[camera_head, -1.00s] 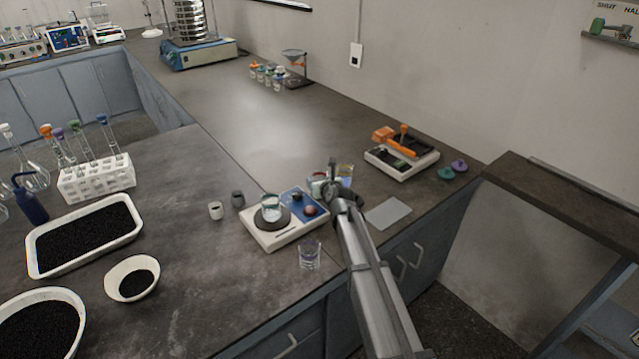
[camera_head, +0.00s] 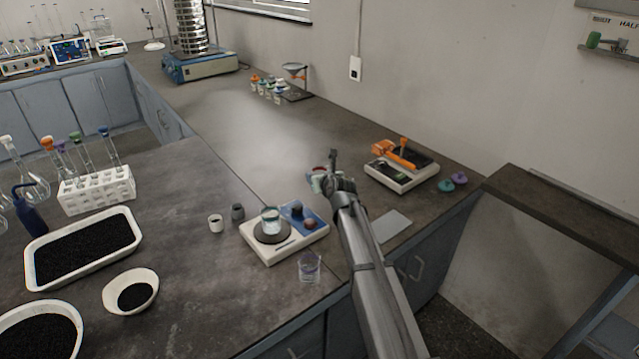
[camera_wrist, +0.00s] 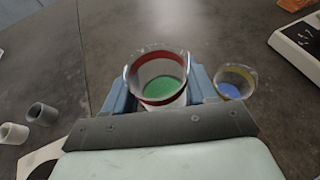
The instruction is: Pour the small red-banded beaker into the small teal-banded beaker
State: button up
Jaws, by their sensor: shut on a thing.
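The red-banded beaker (camera_wrist: 160,78) is between the fingers of my gripper (camera_wrist: 160,92) in the wrist view, with green contents inside. My gripper is shut on it. In the head view the gripper (camera_head: 330,180) is over the bench behind the hotplate, and the beaker (camera_head: 317,182) is partly hidden by it. A small beaker (camera_head: 270,219) with a teal tint stands upright on the hotplate's round plate; I cannot tell if the teal is its band or its contents. It is left of the gripper and apart from it.
A yellow-banded beaker (camera_wrist: 236,82) with blue contents stands close to the right finger. A clear beaker with a purplish tint (camera_head: 309,267) stands before the hotplate (camera_head: 285,246). Two small cups (camera_head: 216,223) stand left. An orange-topped balance (camera_head: 400,168) is at right.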

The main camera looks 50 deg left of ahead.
jog(key=shift+r, duration=1)
jog(key=shift+w+d+r, duration=0.2)
jog(key=shift+w, duration=0.2)
jog(key=d+f, duration=0.3)
jog(key=d, duration=0.1)
jog(key=s+n+g, duration=0.2)
jog(key=s, duration=0.1)
jog(key=s+d+n+g, duration=0.1)
jog(key=s+n+g, duration=0.1)
jog(key=s+g, duration=0.1)
jog(key=s+r+n+g, duration=0.1)
jog(key=s+n+g, duration=0.1)
jog(key=s, duration=0.2)
jog(key=shift+d+n+g+y, duration=0.3)
jog(key=shift+d, duration=0.05)
jog(key=shift+s+d+r+n+g, duration=0.15)
jog(key=shift+s+d+n+g, duration=0.05)
jog(key=shift+s+n+g, duration=0.45)
jog(key=shift+s+d+n+g+h, duration=0.2)
jog(key=shift+s+n+g+h, duration=0.2)
jog(key=shift+s+n+g, duration=0.25)
jog(key=shift+w, duration=0.15)
